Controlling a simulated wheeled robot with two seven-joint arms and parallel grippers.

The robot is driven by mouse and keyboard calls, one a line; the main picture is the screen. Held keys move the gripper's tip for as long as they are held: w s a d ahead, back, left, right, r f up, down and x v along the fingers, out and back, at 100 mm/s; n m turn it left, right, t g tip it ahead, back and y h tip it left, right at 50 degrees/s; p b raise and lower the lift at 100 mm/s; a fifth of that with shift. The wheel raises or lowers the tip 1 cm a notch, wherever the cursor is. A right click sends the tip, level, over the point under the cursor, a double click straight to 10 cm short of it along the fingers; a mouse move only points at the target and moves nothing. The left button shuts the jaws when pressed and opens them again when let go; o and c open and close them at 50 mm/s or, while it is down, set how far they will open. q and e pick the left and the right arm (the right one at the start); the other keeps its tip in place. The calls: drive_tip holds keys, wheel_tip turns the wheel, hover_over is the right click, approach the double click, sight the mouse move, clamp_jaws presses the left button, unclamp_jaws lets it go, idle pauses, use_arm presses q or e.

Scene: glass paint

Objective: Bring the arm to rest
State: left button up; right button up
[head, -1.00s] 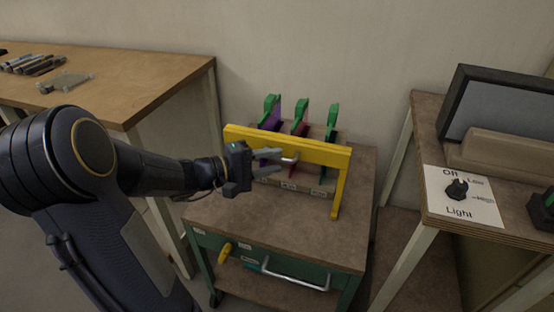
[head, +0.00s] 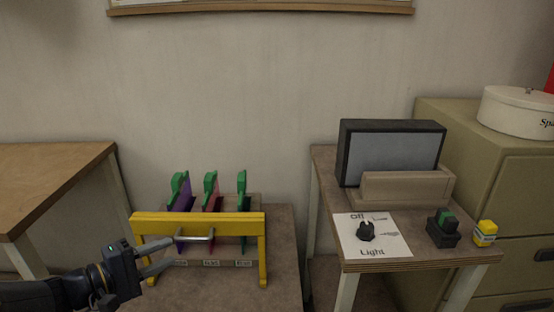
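My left gripper (head: 173,251) comes in from the lower left in the head view. Its two fingers are apart with nothing held between them. They point at the left part of a yellow frame (head: 237,226) with a metal bar handle (head: 202,238). The fingertips overlap the frame's left side and the handle's left end in the picture; I cannot tell whether they touch. My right arm and gripper are not in view.
Behind the frame stand green-handled pieces, purple (head: 185,199), red (head: 213,201) and one at right (head: 242,184). A wooden table (head: 52,184) is at left.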

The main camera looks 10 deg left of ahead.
use_arm(q)
drive_tip(key=s+d+m+g+h, duration=0.2)
drive_tip(key=s+d+m+g, duration=0.25)
drive_tip(key=d, duration=0.55)
drive_tip(key=s+d+f+m+g+y, duration=0.2)
drive_tip(key=s+m+y, duration=0.15)
drive_tip(key=s, duration=0.25)
drive_tip(key=s+d+f+m+g+y, duration=0.2)
drive_tip(key=s+m+y, duration=0.15)
drive_tip(key=s, duration=0.25)
wheel_tip(320, 180, up, 20)
drive_tip(key=p, duration=2)
drive_tip(key=shift+w+p, duration=0.15)
drive_tip(key=shift+p, duration=0.25)
drive_tip(key=shift+d, duration=0.1)
